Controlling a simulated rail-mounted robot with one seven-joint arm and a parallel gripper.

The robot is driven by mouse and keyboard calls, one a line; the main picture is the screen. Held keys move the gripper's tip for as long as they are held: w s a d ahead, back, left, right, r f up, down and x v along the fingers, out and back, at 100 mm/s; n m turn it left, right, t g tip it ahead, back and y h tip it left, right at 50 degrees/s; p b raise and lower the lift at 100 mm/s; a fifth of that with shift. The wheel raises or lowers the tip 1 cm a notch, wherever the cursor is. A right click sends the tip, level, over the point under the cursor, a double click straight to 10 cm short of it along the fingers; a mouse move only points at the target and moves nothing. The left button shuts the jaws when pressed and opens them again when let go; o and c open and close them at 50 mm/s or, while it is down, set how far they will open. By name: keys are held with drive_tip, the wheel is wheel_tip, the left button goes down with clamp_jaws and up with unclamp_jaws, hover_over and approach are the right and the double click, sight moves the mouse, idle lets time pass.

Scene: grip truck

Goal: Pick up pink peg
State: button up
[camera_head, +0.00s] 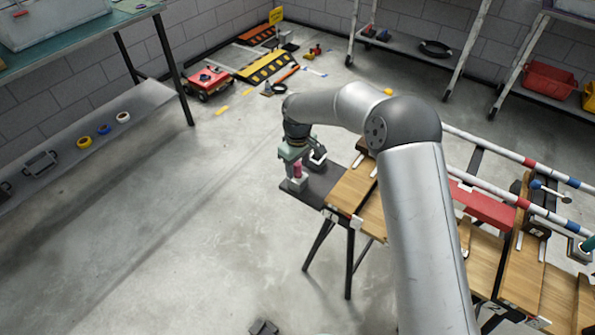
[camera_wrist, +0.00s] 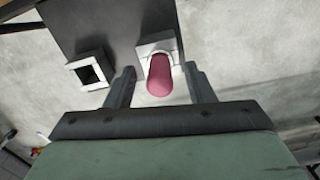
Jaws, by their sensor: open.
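The pink peg (camera_wrist: 160,76) stands in a light square holder (camera_wrist: 158,46) on a dark board (camera_wrist: 110,30). In the wrist view it lies between the two fingers of my gripper (camera_wrist: 157,82), with a gap showing on each side. My gripper is open. In the head view the peg (camera_head: 297,170) shows just below my gripper (camera_head: 296,162), above the holder at the left end of the dark board (camera_head: 318,188). Whether a finger touches the peg cannot be told.
A second square holder (camera_wrist: 91,70) with an empty-looking dark opening stands left of the peg. Wooden boards (camera_head: 352,190) adjoin the dark board on the right. Striped rails (camera_head: 500,190) lie further right. Open floor (camera_head: 190,240) spreads to the left.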

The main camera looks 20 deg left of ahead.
drive_tip(key=shift+f, duration=0.3)
clamp_jaws()
drive_tip(key=shift+r, duration=0.1)
wheel_tip(320, 180, up, 10)
drive_tip(key=shift+f, duration=0.15)
wheel_tip(320, 180, up, 8)
drive_tip(key=p, duration=0.5)
idle(0.5)
drive_tip(key=shift+f, duration=0.15)
